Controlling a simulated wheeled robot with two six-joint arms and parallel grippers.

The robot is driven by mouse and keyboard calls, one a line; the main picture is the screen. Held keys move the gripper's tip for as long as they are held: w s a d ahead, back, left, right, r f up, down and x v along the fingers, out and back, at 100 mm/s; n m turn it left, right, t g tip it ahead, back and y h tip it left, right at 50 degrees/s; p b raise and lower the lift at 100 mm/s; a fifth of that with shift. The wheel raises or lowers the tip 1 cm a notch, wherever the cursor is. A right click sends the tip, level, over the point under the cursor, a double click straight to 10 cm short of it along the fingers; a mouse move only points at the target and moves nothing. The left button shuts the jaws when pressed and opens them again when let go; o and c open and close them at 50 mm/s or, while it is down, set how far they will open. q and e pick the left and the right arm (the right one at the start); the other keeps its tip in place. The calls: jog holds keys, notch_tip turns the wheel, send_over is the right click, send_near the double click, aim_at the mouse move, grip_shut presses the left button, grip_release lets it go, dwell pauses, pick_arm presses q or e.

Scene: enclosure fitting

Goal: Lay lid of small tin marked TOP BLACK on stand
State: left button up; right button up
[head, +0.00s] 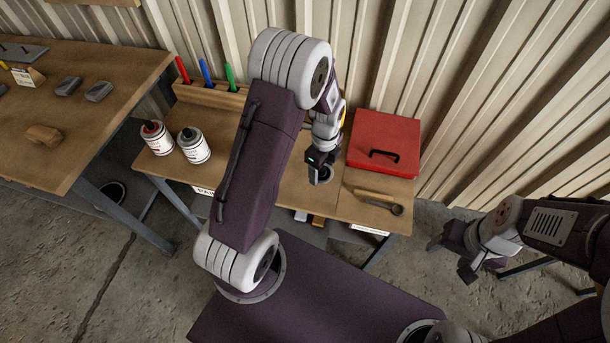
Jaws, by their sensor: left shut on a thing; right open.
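Two small white tins stand on the left of the workbench: one with red on its top (157,138) and one with a dark top (194,146). Their label writing is too small to read. My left gripper (319,172) is over the middle of the bench, right of both tins, shut on a small dark round piece (325,177) that looks like a lid. I cannot tell whether this piece touches the bench. I cannot make out a stand; my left arm hides part of the bench. My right gripper (467,268) is open and empty, right of the bench.
A red toolbox (384,143) stands at the bench's right back, with a wrench (381,203) before it. Red, blue (206,72) and green markers stand in a wooden rack (211,94) at the back. A second table (100,125) is at the left.

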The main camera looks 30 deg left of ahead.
pick_arm(q)
send_over(304, 179)
notch_tip(304, 179, down, 4)
jog(key=shift+r, duration=0.1)
jog(key=shift+f, duration=2)
jog(key=shift+f, duration=0.1)
jog(key=o, duration=1.1)
jog(key=shift+f, duration=0.1)
